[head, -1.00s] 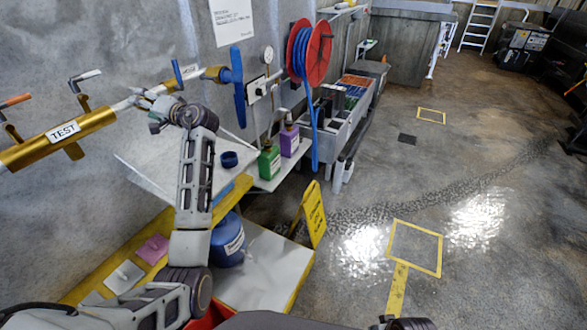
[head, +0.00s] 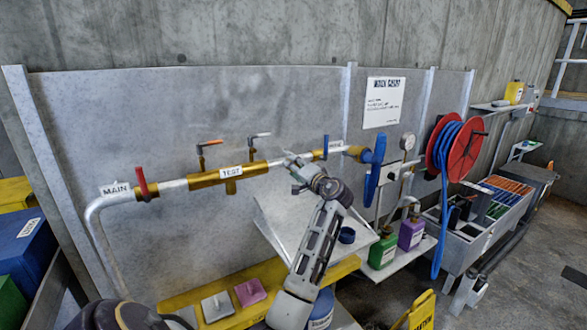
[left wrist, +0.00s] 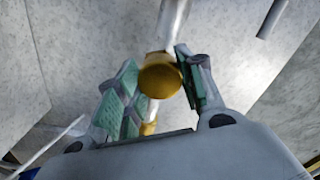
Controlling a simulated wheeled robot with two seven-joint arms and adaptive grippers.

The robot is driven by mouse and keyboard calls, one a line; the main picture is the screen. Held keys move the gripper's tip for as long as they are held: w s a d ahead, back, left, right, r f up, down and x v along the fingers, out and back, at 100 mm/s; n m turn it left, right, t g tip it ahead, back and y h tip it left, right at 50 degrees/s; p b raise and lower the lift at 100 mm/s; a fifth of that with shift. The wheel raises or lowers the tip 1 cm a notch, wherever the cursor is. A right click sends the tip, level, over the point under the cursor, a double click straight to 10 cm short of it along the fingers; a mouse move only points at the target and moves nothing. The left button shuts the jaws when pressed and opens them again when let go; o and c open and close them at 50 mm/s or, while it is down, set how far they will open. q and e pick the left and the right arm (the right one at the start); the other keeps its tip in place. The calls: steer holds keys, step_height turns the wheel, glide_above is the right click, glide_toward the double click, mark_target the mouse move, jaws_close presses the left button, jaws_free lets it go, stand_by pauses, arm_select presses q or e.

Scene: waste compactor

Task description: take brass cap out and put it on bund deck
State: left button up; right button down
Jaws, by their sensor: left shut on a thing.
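In the left wrist view a round brass cap (left wrist: 160,78) sits between the green-padded fingers of my left gripper (left wrist: 158,85), which is shut on it. The grey pipe runs up from behind the cap, and I cannot tell whether the two are joined. In the head view my left gripper (head: 298,167) is at the pipe, right of the brass TEST section (head: 230,173), and hides the cap. The yellow-edged deck (head: 180,303) lies below, partly covered by my left arm. My right gripper is out of view.
A grey pad (head: 217,306) and a pink pad (head: 250,292) lie on the deck. A tilted grey panel (head: 275,222) stands behind my arm. A blue valve handle (head: 375,165), green bottle (head: 382,250), purple bottle (head: 411,233) and red hose reel (head: 465,155) are to the right.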

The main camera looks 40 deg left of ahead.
arm_select(q)
steer(key=n+b, duration=0.5)
steer(key=b, duration=0.2)
stand_by(1.0)
steer(key=shift+b, duration=0.35)
steer(key=n+b, duration=0.5)
steer(key=b, duration=0.1)
steer(key=shift+d+b, duration=0.1)
steer(key=shift+b, duration=0.25)
stand_by(0.6)
stand_by(0.4)
